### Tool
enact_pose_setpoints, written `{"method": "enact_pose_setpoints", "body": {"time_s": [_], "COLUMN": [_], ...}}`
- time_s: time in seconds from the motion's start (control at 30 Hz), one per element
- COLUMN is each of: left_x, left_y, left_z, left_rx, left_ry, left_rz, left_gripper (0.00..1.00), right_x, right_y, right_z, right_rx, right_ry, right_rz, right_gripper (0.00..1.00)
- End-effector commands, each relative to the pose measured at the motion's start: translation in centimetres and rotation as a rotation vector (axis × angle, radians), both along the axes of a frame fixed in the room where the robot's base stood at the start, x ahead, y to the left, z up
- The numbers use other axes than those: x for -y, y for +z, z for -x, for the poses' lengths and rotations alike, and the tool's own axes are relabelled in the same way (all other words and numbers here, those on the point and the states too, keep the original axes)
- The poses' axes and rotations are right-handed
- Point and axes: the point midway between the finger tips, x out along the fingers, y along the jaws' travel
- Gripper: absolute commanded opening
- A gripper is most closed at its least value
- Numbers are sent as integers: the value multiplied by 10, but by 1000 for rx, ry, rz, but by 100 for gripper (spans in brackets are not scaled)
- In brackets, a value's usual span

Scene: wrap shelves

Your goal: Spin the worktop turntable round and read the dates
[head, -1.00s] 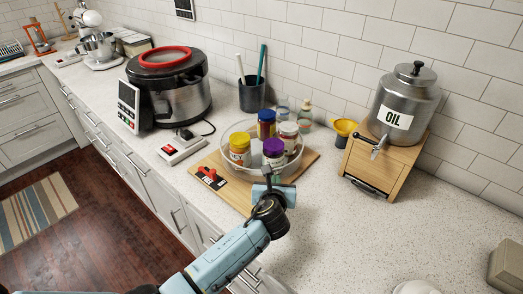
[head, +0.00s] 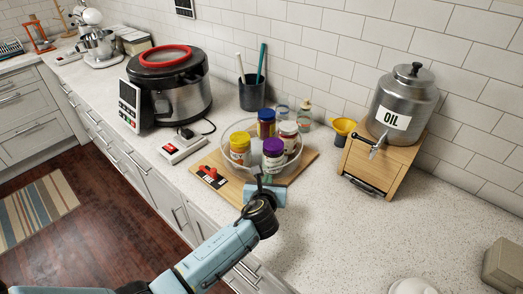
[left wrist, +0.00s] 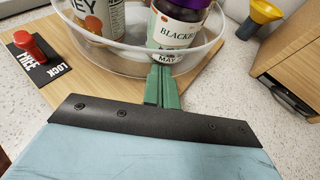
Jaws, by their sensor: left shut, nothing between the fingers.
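The turntable (head: 225,157) is a clear, low-walled round tray on a wooden board; its wall also shows in the left wrist view (left wrist: 110,62). It carries a yellow-lidded honey jar (head: 240,150), a purple-lidded blackberry jar (head: 273,157), a blue-lidded jar (head: 266,123) and a white-lidded jar (head: 288,137). In the left wrist view the blackberry jar (left wrist: 178,28) has a small tag reading "MAY". My left gripper (head: 257,172) is shut and empty at the tray's front wall; I cannot tell whether it touches. A red lever (left wrist: 28,45) sits by a FREE/LOCK plate. My right gripper is out of view.
A large cooker (head: 172,90) and a small white switch box (head: 183,146) stand left of the board. An oil dispenser (head: 402,105) on a wooden stand and a yellow funnel (head: 343,127) are to the right. The front right worktop is mostly clear.

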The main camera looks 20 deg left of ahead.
Motion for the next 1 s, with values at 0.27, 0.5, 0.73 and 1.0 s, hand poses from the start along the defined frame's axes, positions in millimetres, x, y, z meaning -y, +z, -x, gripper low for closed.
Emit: {"method": "enact_pose_setpoints", "body": {"time_s": [0.27, 0.5, 0.73, 1.0], "left_x": [-13, -23, -22, -30], "left_y": [1, 0, 0, 1], "left_z": [3, 5, 5, 5], "left_rx": [-1, -1, -1, -1], "left_ry": [1, 0, 0, 1], "left_rz": [-1, -1, 0, -1], "left_gripper": [0, 0, 0, 0], "right_x": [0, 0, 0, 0], "right_y": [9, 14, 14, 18], "right_z": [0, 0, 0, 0], "right_rx": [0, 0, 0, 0], "right_ry": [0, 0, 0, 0], "right_rz": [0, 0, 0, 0], "right_gripper": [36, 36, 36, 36]}}
